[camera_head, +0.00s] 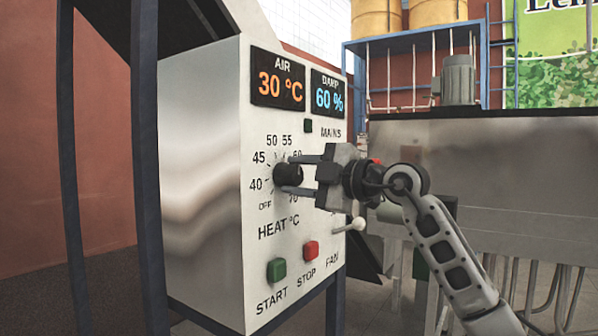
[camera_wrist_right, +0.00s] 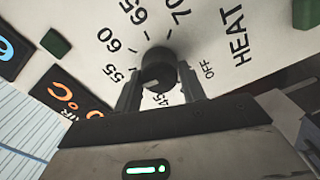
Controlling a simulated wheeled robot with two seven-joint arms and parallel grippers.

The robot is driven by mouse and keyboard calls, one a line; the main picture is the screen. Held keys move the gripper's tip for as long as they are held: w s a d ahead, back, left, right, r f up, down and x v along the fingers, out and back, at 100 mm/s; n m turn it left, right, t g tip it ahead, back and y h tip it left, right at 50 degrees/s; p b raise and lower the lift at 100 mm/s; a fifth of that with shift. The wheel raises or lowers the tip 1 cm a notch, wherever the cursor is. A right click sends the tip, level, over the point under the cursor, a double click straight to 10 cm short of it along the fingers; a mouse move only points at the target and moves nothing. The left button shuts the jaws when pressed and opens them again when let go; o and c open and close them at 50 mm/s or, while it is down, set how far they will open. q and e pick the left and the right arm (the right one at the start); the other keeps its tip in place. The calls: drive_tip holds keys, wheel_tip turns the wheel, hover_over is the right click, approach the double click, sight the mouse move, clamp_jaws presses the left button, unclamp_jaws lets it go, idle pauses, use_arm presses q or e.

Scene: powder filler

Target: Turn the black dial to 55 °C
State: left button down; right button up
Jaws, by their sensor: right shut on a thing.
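The black dial (camera_head: 287,176) sits on the white front of the control box, ringed by numbers from 40 upward and OFF, above the label HEAT °C. My right gripper (camera_head: 290,174) reaches in from the right, with one finger above and one below the dial, shut on it. In the right wrist view the dial (camera_wrist_right: 158,68) lies between the two fingers (camera_wrist_right: 160,88). A pale mark on the dial faces the gripper side, roughly toward 45 or the number hidden by a finger; I cannot tell exactly. The 55 is visible beside the left finger. My left gripper is out of view.
Above the dial are the AIR display (camera_head: 278,80) reading 30 °C and the DAMP display (camera_head: 328,93) reading 60 %. Below are the green START button (camera_head: 277,270), red STOP button (camera_head: 311,251) and the pale FAN lever (camera_head: 350,226). Dark frame posts stand at left.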

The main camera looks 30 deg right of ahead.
drive_tip(key=shift+m, duration=0.9)
drive_tip(key=shift+p, duration=0.3)
drive_tip(key=o, duration=1)
drive_tip(key=shift+c, duration=0.2)
drive_tip(key=shift+s, duration=0.15)
